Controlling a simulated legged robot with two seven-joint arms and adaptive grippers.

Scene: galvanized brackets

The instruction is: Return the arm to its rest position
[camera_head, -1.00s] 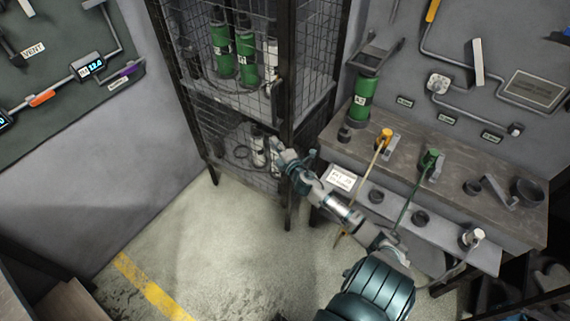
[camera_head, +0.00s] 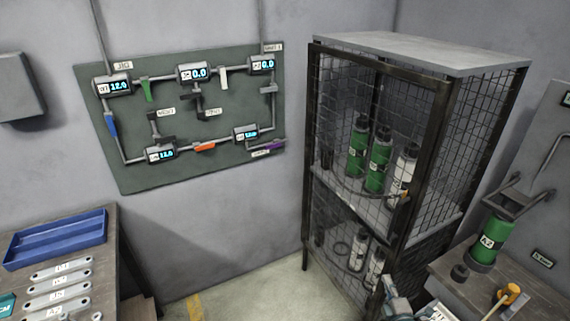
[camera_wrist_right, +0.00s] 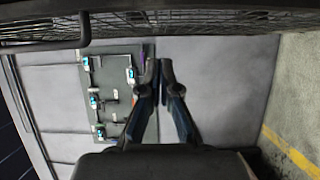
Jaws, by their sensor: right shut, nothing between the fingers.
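My right gripper (camera_head: 389,287) shows only in part at the bottom edge of the head view, in front of the lower part of the mesh cabinet. In the right wrist view its two dark fingers (camera_wrist_right: 159,72) reach forward with their tips close together. It is shut and holds nothing. Part of my right arm is cut off by the bottom edge of the head view. My left gripper is in neither view.
The mesh cabinet (camera_head: 312,200) holds green and white cylinders. A gauge panel (camera_head: 225,110) hangs on the wall. A bench with a blue tray (camera_head: 60,240) stands at left. A workbench (camera_head: 455,287) with a green cylinder (camera_head: 491,240) is at right.

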